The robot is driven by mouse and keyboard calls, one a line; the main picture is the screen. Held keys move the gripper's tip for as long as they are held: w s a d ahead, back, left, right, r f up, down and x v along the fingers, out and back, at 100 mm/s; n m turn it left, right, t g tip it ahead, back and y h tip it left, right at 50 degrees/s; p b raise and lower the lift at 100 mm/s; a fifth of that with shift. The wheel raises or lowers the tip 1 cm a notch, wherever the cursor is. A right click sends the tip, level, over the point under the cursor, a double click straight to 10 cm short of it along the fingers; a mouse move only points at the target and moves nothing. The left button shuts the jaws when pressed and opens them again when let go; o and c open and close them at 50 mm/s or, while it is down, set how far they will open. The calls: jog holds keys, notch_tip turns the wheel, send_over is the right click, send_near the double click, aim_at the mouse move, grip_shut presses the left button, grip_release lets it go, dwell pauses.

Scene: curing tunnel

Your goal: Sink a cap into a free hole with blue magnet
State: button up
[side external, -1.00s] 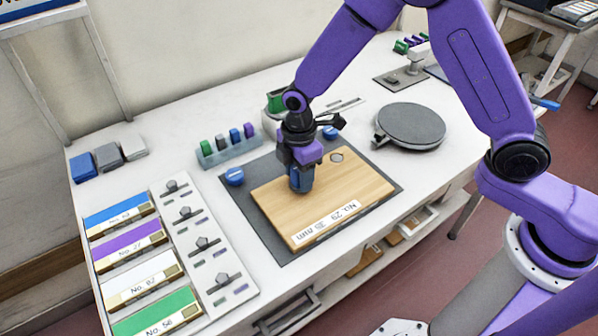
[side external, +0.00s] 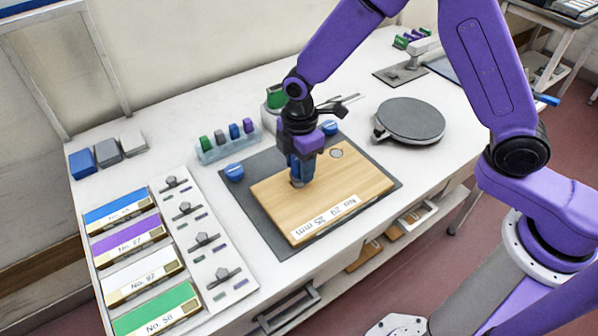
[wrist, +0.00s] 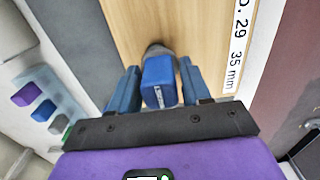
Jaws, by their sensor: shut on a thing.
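My gripper (side external: 300,178) is over the left part of the wooden board and points down. In the wrist view my gripper (wrist: 160,88) is shut on a blue block with a small label, which looks like the blue magnet (wrist: 158,82). A grey round shape (wrist: 157,50) shows at its lower end, against the board. I cannot tell whether it is a cap, the magnet's tip or a hole rim. The wooden board (side external: 345,195), marked No. 29 35 mm, has a round ringed hole (side external: 336,153) near its back edge, clear of my gripper.
Blue knobs (side external: 234,172) flank the board on a dark mat (side external: 265,225). A rack (side external: 230,147) of coloured blocks stands behind. Labelled coloured boxes (side external: 128,238) and a switch panel (side external: 207,250) lie left. A dark round plate (side external: 410,119) stands at the back right.

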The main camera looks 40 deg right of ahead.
jog(key=shift+r, duration=2.55)
